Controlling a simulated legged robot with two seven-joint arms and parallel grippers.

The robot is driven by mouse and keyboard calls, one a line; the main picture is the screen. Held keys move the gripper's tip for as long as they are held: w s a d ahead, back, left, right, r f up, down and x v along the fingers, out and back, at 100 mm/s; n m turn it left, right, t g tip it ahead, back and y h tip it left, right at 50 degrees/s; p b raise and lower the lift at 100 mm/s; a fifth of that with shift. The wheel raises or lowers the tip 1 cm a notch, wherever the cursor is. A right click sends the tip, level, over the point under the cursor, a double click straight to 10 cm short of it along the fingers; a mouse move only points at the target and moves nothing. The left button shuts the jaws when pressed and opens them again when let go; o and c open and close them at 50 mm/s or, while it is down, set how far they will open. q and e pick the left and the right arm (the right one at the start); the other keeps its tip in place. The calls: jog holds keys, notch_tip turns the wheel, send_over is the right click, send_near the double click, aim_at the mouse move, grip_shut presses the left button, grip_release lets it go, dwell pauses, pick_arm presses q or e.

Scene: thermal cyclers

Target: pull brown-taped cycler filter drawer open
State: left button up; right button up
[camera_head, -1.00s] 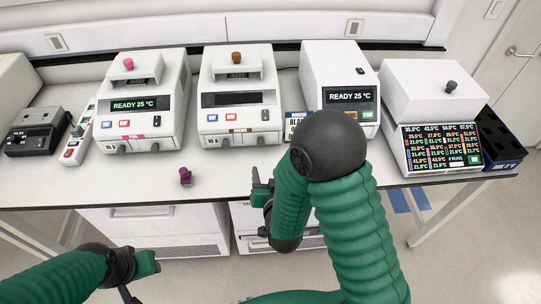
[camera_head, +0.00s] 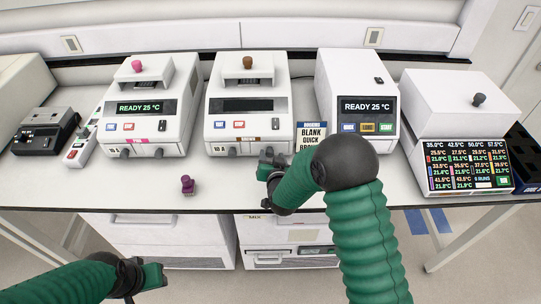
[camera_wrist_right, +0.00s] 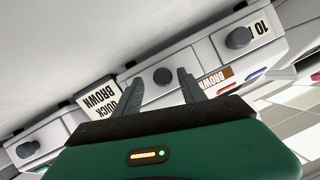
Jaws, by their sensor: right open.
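The brown-taped cycler (camera_head: 215,104) stands mid-table, white, with a brown lid knob, dark screen and a brown tape strip (camera_head: 247,139) on its front. Its low front panel has two grey knobs; the left one (camera_head: 232,152) is clear in the head view. My right gripper (camera_head: 268,163) is just in front of its lower right corner. In the right wrist view, upside down, the open fingers (camera_wrist_right: 162,95) stand either side of a grey knob (camera_wrist_right: 162,76), with the brown tape (camera_wrist_right: 215,78) beside it. Contact is unclear. My left gripper (camera_head: 150,276) is low, away from the table.
A pink-taped cycler (camera_head: 150,107) stands left, and another cycler (camera_head: 362,75) right. A sign (camera_head: 311,137) stands close to my right gripper. A small purple object (camera_head: 187,185) lies on the tabletop (camera_head: 130,185) ahead of the cyclers. The front strip is otherwise mostly clear.

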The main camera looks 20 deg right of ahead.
jog(key=shift+w+d+f, duration=0.2)
jog(key=shift+w+d, duration=0.1)
jog(key=shift+d, duration=0.1)
jog(key=shift+a, duration=0.5)
jog(key=shift+a+r, duration=0.1)
jog(key=shift+a, duration=0.3)
jog(key=c, duration=0.5)
jog(key=shift+c, duration=1.2)
jog(key=shift+d, duration=0.15)
jog(key=shift+c, duration=1)
jog(key=shift+d, duration=0.35)
grip_shut()
jog(key=shift+a+r, duration=0.1)
jog(key=shift+a, duration=0.15)
pick_arm(q)
jog(key=shift+a, duration=0.15)
pick_arm(e)
jog(key=shift+w+d, duration=0.1)
